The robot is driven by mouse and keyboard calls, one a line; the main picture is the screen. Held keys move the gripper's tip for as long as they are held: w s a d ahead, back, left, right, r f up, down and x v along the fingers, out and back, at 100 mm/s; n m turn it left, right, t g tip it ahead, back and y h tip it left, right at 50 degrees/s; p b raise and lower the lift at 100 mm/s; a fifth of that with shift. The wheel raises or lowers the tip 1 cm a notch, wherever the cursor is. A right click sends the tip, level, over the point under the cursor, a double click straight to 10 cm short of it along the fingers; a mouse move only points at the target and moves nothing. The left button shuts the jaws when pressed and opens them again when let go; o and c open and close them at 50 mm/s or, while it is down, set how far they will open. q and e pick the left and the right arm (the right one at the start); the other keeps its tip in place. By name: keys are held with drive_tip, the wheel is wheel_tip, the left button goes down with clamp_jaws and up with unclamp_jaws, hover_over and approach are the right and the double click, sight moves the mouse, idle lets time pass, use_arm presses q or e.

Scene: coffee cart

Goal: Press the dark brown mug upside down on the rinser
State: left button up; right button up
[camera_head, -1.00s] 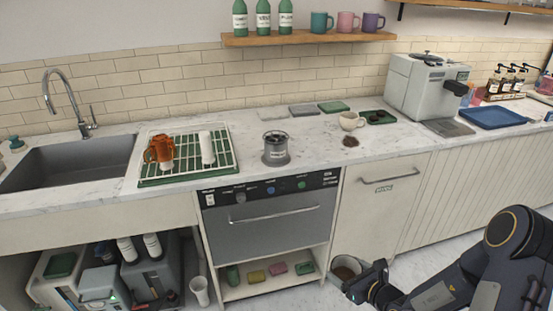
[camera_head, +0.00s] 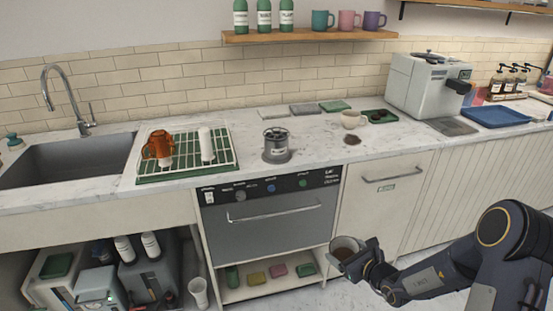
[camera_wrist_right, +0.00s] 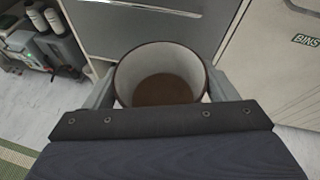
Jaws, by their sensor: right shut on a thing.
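My right gripper (camera_head: 352,254) is shut on the dark brown mug (camera_head: 346,243) and holds it in front of the counter, below its top. The right wrist view looks into the mug (camera_wrist_right: 160,75) between the two fingers. It is roughly upright, with a dark rim, pale inner wall and brown at the bottom. The rinser (camera_head: 277,153), a grey round unit with a dark top, stands on the counter, up and left of the mug and apart from it. My left gripper is not in view.
The drying rack (camera_head: 145,177) holds an orange mug (camera_head: 158,147) and a white cylinder (camera_head: 206,146). A cream cup (camera_head: 351,120) stands by a brown spill (camera_head: 353,140). The dishwasher (camera_head: 270,225) is below the rinser. Counter right of the rinser is mostly clear.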

drive_tip(key=n+b, duration=0.1)
drive_tip(key=b, duration=0.1)
drive_tip(key=n+t+h+b, duration=0.1)
drive_tip(key=b, duration=0.2)
drive_tip(key=shift+f+n+b, duration=0.2)
drive_tip(key=shift+n+b, duration=0.1)
drive_tip(key=shift+b, duration=0.05)
drive_tip(key=shift+r+h, duration=0.1)
drive_tip(key=shift+h, duration=0.2)
drive_tip(key=shift+r, duration=0.15)
